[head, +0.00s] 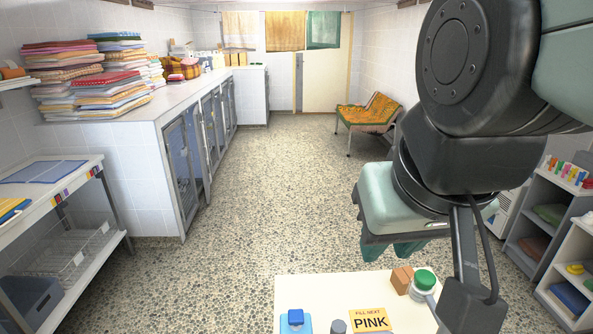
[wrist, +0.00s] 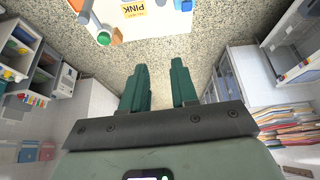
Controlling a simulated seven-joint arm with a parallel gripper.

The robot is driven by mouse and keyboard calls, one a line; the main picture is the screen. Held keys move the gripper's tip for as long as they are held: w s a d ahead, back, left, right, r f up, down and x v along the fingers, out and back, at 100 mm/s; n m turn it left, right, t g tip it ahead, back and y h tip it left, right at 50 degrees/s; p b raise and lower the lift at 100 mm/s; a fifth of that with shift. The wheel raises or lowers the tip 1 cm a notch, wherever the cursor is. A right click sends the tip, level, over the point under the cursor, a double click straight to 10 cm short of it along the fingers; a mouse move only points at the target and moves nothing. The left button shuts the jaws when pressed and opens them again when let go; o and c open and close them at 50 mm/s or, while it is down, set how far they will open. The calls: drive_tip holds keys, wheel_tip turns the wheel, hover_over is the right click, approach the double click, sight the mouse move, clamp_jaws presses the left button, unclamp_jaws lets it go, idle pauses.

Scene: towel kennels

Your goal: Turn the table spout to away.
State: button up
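A white table (head: 300,290) stands at the bottom of the head view; its top also shows at the top of the wrist view (wrist: 160,24). On its right side is a white round piece with a green top (head: 424,281), also in the wrist view (wrist: 103,38). A blue piece (head: 295,319) and a grey upright cylinder (head: 338,326) are at the front edge, partly cut off. I cannot tell which of these is the spout or which way it points. My gripper (wrist: 159,66) is open and empty, beyond the table's far edge and apart from its things.
A yellow card reading "FILL NEXT PINK" (head: 370,319) and a brown block (head: 402,280) are on the table. Shelves stand left (head: 60,190) and right (head: 545,235). A towel-draped bench (head: 368,113) is farther back. The speckled floor (head: 270,180) between is clear.

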drive_tip(key=o, duration=0.5)
drive_tip(key=w+f+g, duration=0.3)
drive_tip(key=w+f, duration=0.4)
drive_tip(key=f, duration=0.1)
drive_tip(key=shift+a+f+n, duration=0.15)
drive_tip(key=shift+f+n, duration=0.15)
drive_tip(key=shift+f, duration=0.05)
drive_tip(key=g, duration=0.2)
hover_over(340, 326)
wheel_tip(340, 326, down, 10)
drive_tip(key=shift+n, duration=0.3)
wheel_tip(340, 326, down, 11)
drive_tip(key=shift+c, duration=0.4)
clamp_jaws()
